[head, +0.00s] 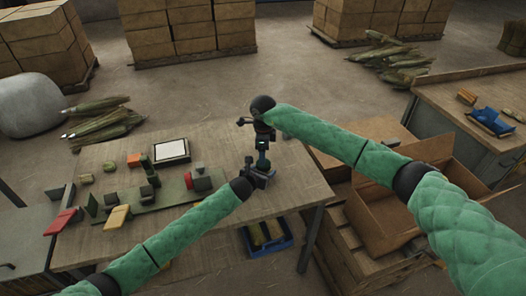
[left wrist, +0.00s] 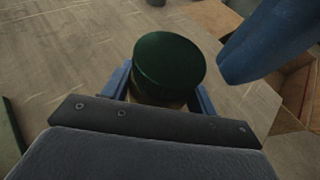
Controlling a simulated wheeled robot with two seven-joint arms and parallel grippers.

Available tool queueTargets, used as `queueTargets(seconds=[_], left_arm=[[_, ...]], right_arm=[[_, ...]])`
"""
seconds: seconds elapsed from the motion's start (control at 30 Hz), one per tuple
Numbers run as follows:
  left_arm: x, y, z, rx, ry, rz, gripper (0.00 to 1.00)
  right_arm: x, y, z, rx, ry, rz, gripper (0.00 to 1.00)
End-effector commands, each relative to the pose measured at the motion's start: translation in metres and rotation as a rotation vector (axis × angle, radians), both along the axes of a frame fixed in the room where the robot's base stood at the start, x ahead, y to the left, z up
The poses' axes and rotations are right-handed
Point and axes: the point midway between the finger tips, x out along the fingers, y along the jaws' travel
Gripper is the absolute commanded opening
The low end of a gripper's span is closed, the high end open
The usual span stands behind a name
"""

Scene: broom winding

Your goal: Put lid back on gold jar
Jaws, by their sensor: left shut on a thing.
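My left gripper (head: 262,176) is low over the table's right part. In the left wrist view its blue fingers are on both sides of the gold jar (left wrist: 155,99), shut on it. A dark green round lid (left wrist: 170,66) sits on top of the jar and covers most of it. I cannot tell whether the lid is fully seated. My right gripper (head: 262,160) points down close above my left one. The jar is too small to make out in the head view.
The wooden table (head: 150,222) holds a green board with blocks, a white-topped tray (head: 171,150) and red and yellow pieces at the left. An open cardboard box (head: 385,215) stands right of the table. A blue crate (head: 268,240) is below its front edge.

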Motion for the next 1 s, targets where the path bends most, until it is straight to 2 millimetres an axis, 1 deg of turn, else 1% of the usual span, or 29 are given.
queueTargets(seconds=[0.03, 0.2, 0.33, 0.4, 0.57, 0.73, 0.9, 1.0], left_arm=[[0.000, 0.000, 0.000, 0.000, 0.000, -0.001, 0.00], [0.000, -0.001, 0.000, 0.000, 0.000, -0.001, 0.00], [0.000, -0.001, 0.000, -0.001, -0.001, -0.001, 0.00], [0.000, -0.001, 0.000, -0.001, -0.001, -0.001, 0.00], [0.000, -0.001, 0.000, -0.001, -0.001, -0.001, 0.00], [0.000, -0.001, 0.001, -0.001, -0.001, -0.001, 0.00], [0.000, -0.001, 0.001, -0.001, -0.001, -0.001, 0.00], [0.000, -0.001, 0.001, -0.001, -0.001, -0.001, 0.00]], right_arm=[[0.004, -0.001, 0.008, 0.000, -0.010, -0.001, 0.69], [0.020, -0.009, 0.033, -0.024, -0.049, 0.002, 0.69], [0.024, -0.015, 0.045, -0.051, -0.063, 0.020, 0.69], [0.023, -0.016, 0.049, -0.060, -0.062, 0.065, 0.69], [0.015, -0.014, 0.044, -0.060, -0.036, 0.232, 0.69], [0.003, -0.009, 0.032, -0.042, -0.003, 0.426, 0.69], [-0.002, -0.002, 0.031, -0.011, 0.008, 0.619, 0.69], [-0.002, 0.000, 0.031, -0.002, 0.007, 0.702, 0.69]])
